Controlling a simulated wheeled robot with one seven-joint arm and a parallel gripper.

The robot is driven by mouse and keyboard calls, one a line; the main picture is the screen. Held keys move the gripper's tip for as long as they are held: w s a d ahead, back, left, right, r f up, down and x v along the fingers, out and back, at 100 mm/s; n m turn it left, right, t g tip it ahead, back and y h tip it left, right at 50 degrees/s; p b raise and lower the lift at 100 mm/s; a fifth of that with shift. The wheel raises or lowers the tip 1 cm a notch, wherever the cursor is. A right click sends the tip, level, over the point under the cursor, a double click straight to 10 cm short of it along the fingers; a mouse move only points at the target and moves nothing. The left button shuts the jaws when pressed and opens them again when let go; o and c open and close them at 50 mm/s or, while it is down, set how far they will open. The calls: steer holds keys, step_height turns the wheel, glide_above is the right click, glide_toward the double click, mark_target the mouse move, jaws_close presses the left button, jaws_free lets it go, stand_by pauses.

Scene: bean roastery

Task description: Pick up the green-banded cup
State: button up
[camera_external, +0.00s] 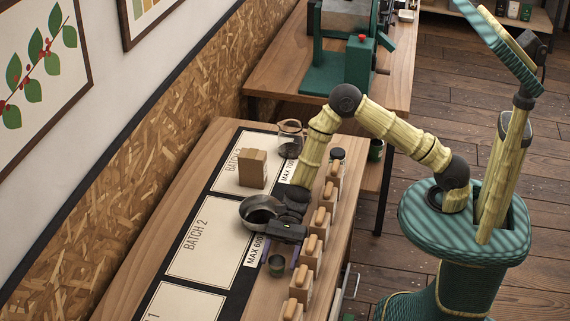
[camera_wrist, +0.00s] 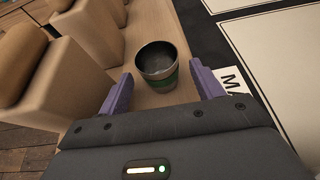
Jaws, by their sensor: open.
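The green-banded cup (camera_wrist: 158,66) stands upright on the wooden table in the wrist view, dark inside with a green band round its side. It also shows in the external view as a small dark green cup (camera_external: 276,265) at the table's right part, below my gripper (camera_external: 287,243). In the wrist view my gripper (camera_wrist: 164,92) is open, with one purple finger to the left of the cup and one to the right. The cup lies between and just beyond the fingertips, and nothing is held. Whether the fingers touch the cup cannot be told.
A row of wooden blocks with rounded tops (camera_external: 312,249) runs close along the cup's right in the external view. A dark pan (camera_external: 262,207), a brown box (camera_external: 252,168) and a glass jug (camera_external: 290,138) stand farther back. The Batch 2 panel (camera_external: 200,240) is mostly clear.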

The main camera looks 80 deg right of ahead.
mark_target(279, 259)
steer(key=x, duration=0.3)
steer(key=shift+f, duration=0.1)
stand_by(0.3)
steer(key=c, duration=1.1)
steer(key=shift+o, duration=0.2)
step_height(279, 259, up, 10)
